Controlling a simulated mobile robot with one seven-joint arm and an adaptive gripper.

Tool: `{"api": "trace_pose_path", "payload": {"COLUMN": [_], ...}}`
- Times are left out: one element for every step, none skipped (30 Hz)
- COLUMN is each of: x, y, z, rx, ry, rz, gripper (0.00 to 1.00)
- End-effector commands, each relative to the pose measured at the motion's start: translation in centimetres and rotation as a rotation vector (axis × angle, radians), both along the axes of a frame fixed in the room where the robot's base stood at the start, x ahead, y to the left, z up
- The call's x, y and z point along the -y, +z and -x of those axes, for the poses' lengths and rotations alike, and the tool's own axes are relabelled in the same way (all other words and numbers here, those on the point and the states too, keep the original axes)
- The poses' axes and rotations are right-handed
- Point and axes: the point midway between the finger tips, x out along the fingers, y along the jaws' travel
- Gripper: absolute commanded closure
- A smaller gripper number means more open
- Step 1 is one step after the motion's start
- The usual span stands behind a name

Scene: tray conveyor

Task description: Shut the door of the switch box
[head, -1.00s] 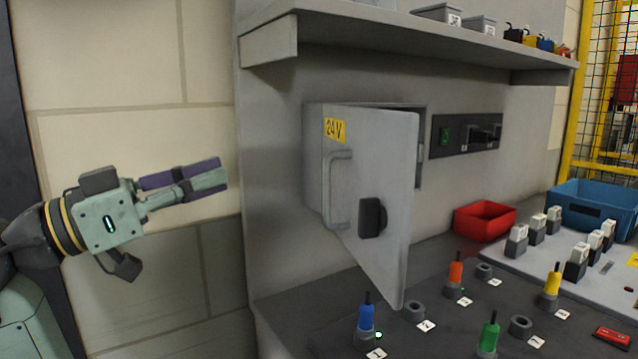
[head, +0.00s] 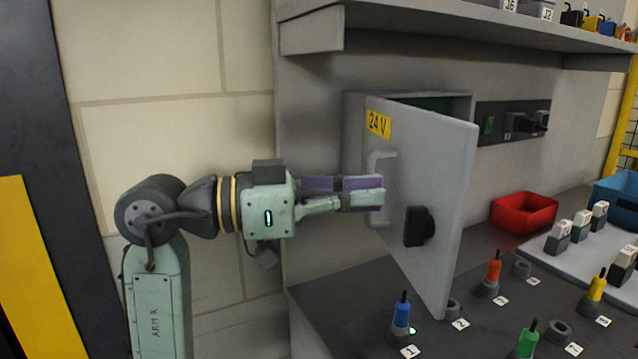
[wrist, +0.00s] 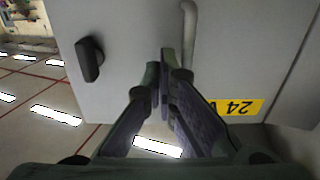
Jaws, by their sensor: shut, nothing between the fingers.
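The grey switch box (head: 353,135) is fixed to the panel. Its door (head: 445,150) stands open, swung out from the left edge, with a dark gap along the top. The door bears a yellow 24 V label (head: 378,124), a grey bar handle (head: 376,160) and a black knob (head: 420,226). My gripper (head: 382,193) is shut and empty, its fingertips in front of the bar handle. In the wrist view the gripper (wrist: 165,62) points at the door face (wrist: 125,30), between the black knob (wrist: 91,58) and the bar handle (wrist: 189,30). I cannot tell whether it touches.
A shelf (head: 430,20) juts out above the box. Below, the bench holds a blue plug (head: 401,315), an orange plug (head: 493,268) and a green plug (head: 527,341). A red bin (head: 524,212) stands right of the door. Floor shows left of the door in the wrist view.

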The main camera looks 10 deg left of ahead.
Motion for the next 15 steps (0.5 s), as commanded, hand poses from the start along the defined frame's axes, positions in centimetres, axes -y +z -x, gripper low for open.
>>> {"api": "trace_pose_path", "payload": {"x": [0.6, 0.9, 1.2, 1.4, 1.5, 1.7, 1.8, 1.8, 1.9, 1.9, 1.9, 1.9, 1.9, 1.9, 1.9], "y": [0.2, 0.2, 0.1, 0.1, 0.1, 0.0, 0.0, 0.0, 0.0, 0.0, 0.0, -0.1, -0.1, 0.0, 0.0], "z": [-0.2, -0.3, -0.4, -0.5, -0.5, -0.6, -0.6, -0.6, -0.6, -0.6, -0.6, -0.6, -0.6, -0.6, -0.6], "rx": [-0.001, -0.001, -0.001, -0.001, 0.000, 0.000, -0.001, -0.001, 0.000, 0.000, 0.000, 0.000, 0.000, 0.000, 0.000], "ry": [-0.001, -0.001, 0.000, 0.000, 0.001, 0.001, 0.001, 0.001, 0.001, 0.001, 0.001, 0.001, 0.001, 0.001, 0.001], "rz": [-0.001, -0.001, 0.000, 0.000, 0.000, 0.000, 0.000, 0.000, 0.000, 0.000, 0.000, 0.000, 0.000, 0.000, 0.000], "gripper": [1.00, 1.00, 1.00, 1.00, 1.00, 1.00, 1.00, 1.00, 1.00, 1.00, 1.00, 1.00, 1.00, 1.00, 1.00]}}
